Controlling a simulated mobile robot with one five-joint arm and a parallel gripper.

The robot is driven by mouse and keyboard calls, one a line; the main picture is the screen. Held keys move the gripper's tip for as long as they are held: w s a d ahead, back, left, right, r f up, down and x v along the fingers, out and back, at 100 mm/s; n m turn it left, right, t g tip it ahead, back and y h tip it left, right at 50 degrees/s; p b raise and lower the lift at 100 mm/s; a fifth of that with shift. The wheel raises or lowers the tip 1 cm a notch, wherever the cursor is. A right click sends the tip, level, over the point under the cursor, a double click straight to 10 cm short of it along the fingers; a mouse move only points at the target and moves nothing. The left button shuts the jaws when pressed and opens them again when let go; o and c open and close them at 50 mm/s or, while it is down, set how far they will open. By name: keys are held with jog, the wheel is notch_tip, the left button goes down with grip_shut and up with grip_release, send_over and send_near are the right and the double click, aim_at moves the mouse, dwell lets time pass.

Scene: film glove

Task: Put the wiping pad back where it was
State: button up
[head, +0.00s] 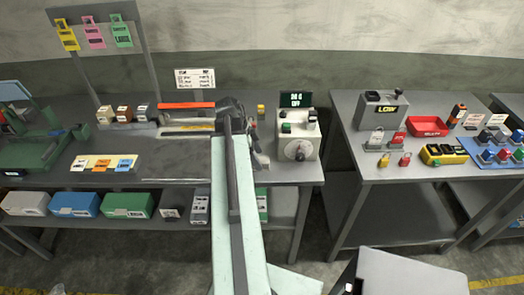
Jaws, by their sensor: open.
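My arm reaches from the bottom of the head view over the left workbench (185,178). My gripper (233,108) is the dark end at the bench's back, beside a long tool with an orange-red bar (186,105). It is open; its fingertips are small and partly hidden by my arm. I cannot pick out a wiping pad for certain. A small yellow block (261,109) stands just right of my gripper, apart from it. Nothing is clearly seen between the jaws.
Small boxes (123,113) stand left. Coloured bins (128,205) fill the lower shelf. A gap separates the right bench (352,138), which holds a red tray (428,125).

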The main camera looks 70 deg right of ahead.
jog(key=p+v, duration=0.7)
jog(key=v, duration=0.2)
jog(key=shift+r, duration=0.1)
